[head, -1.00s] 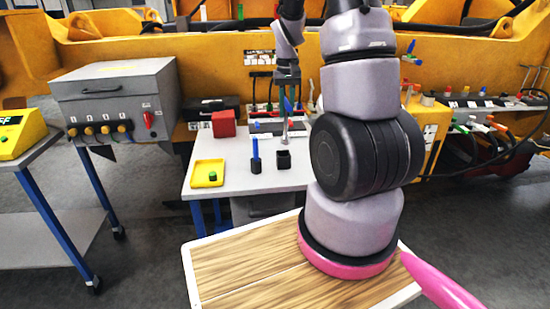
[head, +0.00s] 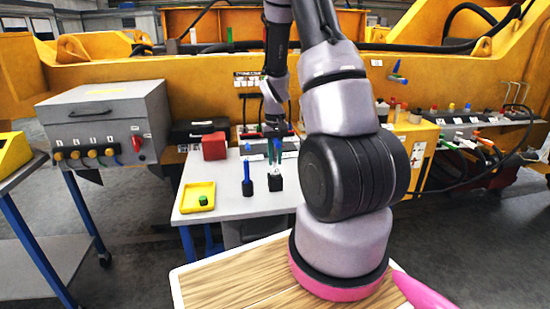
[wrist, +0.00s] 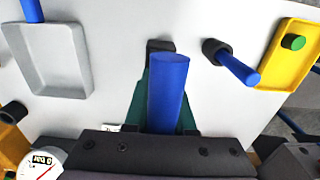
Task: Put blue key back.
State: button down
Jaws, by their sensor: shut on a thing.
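My gripper (head: 275,154) is shut on the blue key (wrist: 168,92), whose shaft stands between the teal fingers in the wrist view. In the head view the key is close above a black holder (head: 276,184) on the white table. That holder also shows just beyond the key in the wrist view (wrist: 160,46), partly hidden. I cannot tell whether the key touches it. A second black holder (head: 247,188) to its left has another blue peg (head: 246,170) standing in it; the peg also shows in the wrist view (wrist: 238,68).
A yellow tray (head: 186,205) with a green piece (head: 203,201) lies at the table's left. A red block (head: 214,146) stands behind it. A grey tray (wrist: 75,85) is at the wrist view's left, near a dial gauge (wrist: 40,164). A grey control box (head: 105,120) stands further left.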

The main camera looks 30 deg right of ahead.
jog(key=c, duration=0.8)
grip_release()
jog(key=shift+o, duration=0.2)
notch_tip(320, 180, up, 12)
jog(key=shift+f, duration=0.25)
jog(key=s+a+r+t+y, duration=0.1)
jog(key=s+a+r+t, duration=0.2)
jog(key=s+a+r, duration=0.3)
jog(key=s+a+r+m+t+y, duration=0.1)
jog(key=s+a+r+t, duration=0.3)
jog(key=s+r, duration=0.9)
jog(key=a+r, duration=0.3)
jog(key=shift+s+a+r, duration=0.15)
jog(key=shift+s+a, duration=0.05)
jog(key=shift+s, duration=0.05)
